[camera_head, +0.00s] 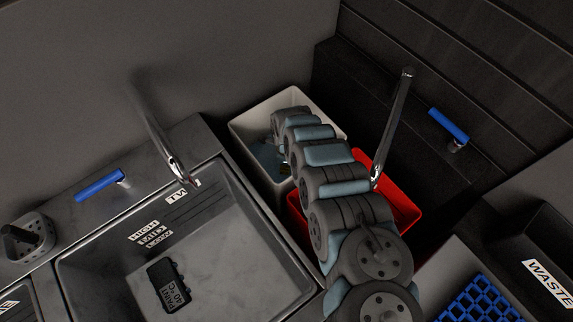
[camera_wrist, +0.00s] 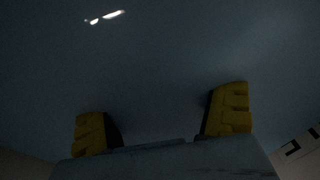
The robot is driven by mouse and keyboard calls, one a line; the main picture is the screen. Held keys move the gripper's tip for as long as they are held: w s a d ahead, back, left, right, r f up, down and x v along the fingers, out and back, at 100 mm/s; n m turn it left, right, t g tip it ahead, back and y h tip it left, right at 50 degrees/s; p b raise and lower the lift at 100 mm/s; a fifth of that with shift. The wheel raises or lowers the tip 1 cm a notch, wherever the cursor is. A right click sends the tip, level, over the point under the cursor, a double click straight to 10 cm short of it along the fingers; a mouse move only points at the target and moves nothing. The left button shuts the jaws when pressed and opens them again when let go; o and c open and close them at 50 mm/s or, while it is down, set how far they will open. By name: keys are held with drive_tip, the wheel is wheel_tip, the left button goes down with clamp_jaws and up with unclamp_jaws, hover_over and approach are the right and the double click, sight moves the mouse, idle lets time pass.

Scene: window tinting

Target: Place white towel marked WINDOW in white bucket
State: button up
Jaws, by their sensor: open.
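The white bucket (camera_head: 258,118) stands in the back middle of the head view, with dark bluish liquid (camera_head: 266,156) inside. My arm reaches over it and hides its right part. In the wrist view my gripper (camera_wrist: 162,118) has its two yellow fingers wide apart, with nothing visible between them. A dark bluish, smooth surface with a small bright reflection fills most of that view. I cannot make out a white towel marked WINDOW in either view. A pale patch with black marks (camera_wrist: 291,149) shows at the wrist view's lower right; I cannot tell what it is.
A red bucket (camera_head: 400,207) stands beside the white one, partly behind my arm. A grey sink (camera_head: 220,240) with a tap (camera_head: 160,135) is at left. Another tap (camera_head: 393,130) rises right of my arm. A blue grid (camera_head: 480,305) and WASTE bin (camera_head: 535,225) are at lower right.

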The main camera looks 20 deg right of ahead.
wheel_tip(320, 180, up, 13)
drive_tip(key=p, duration=0.4)
idle(0.5)
drive_tip(key=shift+r+p, duration=0.2)
drive_tip(key=shift+p, duration=0.1)
idle(0.3)
